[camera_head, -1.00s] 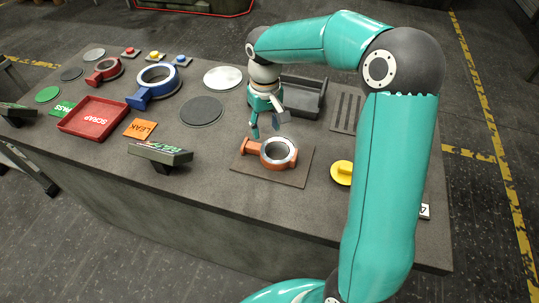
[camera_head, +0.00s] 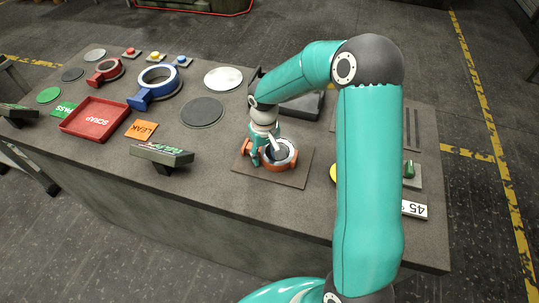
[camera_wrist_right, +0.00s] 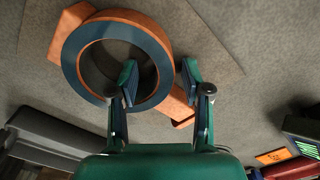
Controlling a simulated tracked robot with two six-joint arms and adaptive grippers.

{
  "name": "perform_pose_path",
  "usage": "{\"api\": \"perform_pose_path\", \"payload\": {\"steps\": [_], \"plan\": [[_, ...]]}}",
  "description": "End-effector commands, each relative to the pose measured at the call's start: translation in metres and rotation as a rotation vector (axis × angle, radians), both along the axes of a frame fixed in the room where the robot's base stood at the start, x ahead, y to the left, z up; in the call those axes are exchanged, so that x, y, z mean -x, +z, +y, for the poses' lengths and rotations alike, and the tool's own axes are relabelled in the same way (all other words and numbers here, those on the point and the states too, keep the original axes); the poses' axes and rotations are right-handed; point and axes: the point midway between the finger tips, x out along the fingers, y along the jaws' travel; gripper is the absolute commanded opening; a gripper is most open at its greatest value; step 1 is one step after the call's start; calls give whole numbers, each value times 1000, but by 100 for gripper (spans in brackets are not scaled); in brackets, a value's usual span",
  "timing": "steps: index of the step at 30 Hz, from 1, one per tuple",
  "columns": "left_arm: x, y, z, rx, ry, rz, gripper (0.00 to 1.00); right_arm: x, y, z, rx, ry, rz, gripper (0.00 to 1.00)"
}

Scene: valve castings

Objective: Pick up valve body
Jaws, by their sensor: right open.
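The orange valve body (camera_head: 293,160), a ring with a grey rim and a stub, lies flat on a brown mat (camera_head: 302,180). It also shows in the right wrist view (camera_wrist_right: 160,38). My right gripper (camera_head: 264,153) is low over the ring wall on the stub side, pointing down. In the right wrist view the gripper (camera_wrist_right: 160,80) is open, with one finger over the ring's opening and the other beside its outer edge. The ring wall lies between them. Whether the fingers touch it cannot be told. My left gripper is not in view.
A dark grey tray (camera_head: 308,104) stands behind the mat. A blue ring casting (camera_head: 143,98), a red one (camera_head: 92,77) and a red scrap tray (camera_head: 70,126) are to the left. A small sign (camera_head: 162,155) stands near the front edge.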

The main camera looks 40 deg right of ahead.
Motion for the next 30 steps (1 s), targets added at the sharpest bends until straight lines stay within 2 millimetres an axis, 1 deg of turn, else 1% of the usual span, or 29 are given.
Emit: {"api": "perform_pose_path", "payload": {"steps": [3, 4, 11, 12, 13, 30], "plan": [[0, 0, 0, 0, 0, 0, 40, 0, 0, 0, 0, 0, 0, 48], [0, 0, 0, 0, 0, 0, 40, 0, 0, 0, 0, 0, 0, 47], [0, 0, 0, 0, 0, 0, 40, 0, 0, 0, 0, 1, 0, 8], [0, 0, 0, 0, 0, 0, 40, 0, 0, 0, 0, 1, 0, 2], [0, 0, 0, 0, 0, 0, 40, 0, 0, 0, 0, 1, 0, 0], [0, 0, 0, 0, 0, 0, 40, -2, 4, -1, 3, 1, -6, 0]]}}
